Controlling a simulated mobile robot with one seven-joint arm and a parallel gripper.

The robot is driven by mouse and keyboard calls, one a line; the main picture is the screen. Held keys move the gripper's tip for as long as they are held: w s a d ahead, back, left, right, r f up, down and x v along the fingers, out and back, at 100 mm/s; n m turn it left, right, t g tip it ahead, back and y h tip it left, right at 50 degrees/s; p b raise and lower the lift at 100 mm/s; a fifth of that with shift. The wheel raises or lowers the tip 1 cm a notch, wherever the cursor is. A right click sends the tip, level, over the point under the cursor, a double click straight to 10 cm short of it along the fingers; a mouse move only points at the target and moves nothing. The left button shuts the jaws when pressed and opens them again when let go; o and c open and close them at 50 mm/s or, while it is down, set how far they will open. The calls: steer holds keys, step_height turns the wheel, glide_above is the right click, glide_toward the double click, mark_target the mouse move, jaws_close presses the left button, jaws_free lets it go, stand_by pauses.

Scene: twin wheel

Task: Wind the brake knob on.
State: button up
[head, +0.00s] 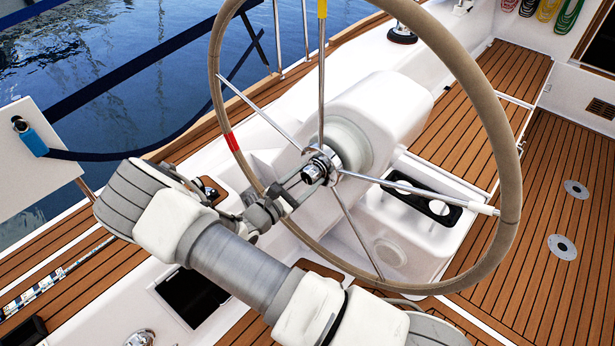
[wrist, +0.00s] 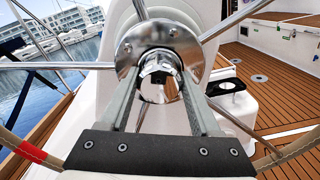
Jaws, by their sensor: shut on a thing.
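The brake knob (head: 314,173) is a small shiny metal knob at the hub of the steering wheel. In the wrist view the knob (wrist: 159,75) sits in the middle of a polished round hub plate (wrist: 128,48). My gripper (head: 303,174) reaches in from the lower left between the spokes. In the wrist view its two fingers (wrist: 160,78) lie on either side of the knob and are shut on it. The wheel (head: 497,110) has a tan rim, metal spokes, a red band at the left and a yellow band at the top.
A white pedestal (head: 385,115) stands behind the hub. A spoke (head: 415,190) runs right from the hub and others run up and down, close around my gripper. A black panel (head: 420,203) lies right of the pedestal. Teak deck (head: 555,200) is open at the right.

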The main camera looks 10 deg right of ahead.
steer(key=o, duration=1.4)
steer(key=v, duration=1.7)
steer(key=shift+s+a, duration=0.15)
steer(key=shift+a, duration=0.05)
